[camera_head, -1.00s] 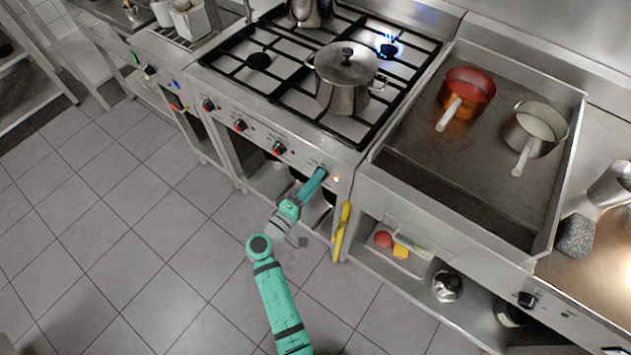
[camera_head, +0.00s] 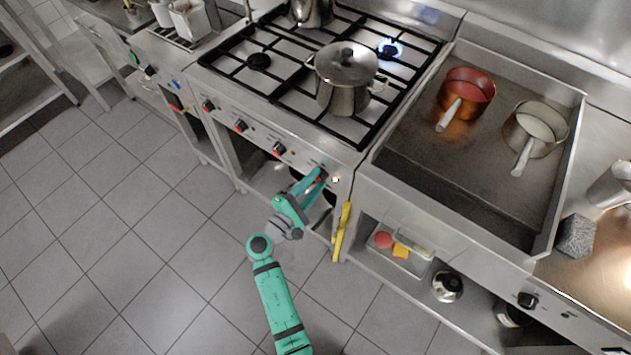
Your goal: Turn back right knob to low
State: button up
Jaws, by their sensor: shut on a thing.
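My gripper (camera_head: 317,178) is shut on the rightmost knob (camera_head: 323,174) of the stove's front panel. The fingers hide most of the knob; a bit of red and dark shows between their tips. How far the knob is turned cannot be read. A small light (camera_head: 335,180) glows just right of it. A flame (camera_head: 389,48) burns blue at the back right burner. Several other black-and-red knobs sit to the left, one of them (camera_head: 279,149) nearest to my gripper.
A lidded steel pot (camera_head: 345,78) stands on the front right burner. A yellow bar-shaped thing (camera_head: 342,231) hangs just right of my gripper. A red pan (camera_head: 466,93) and a steel pan (camera_head: 534,131) sit in the right basin. The tiled floor at left is clear.

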jog(key=shift+s+f, duration=0.1)
jog(key=o, duration=1)
jog(key=shift+o, duration=0.2)
jog(key=shift+a, duration=0.1)
jog(key=v, duration=1)
jog(key=shift+s, duration=0.3)
jog(key=shift+a, duration=0.1)
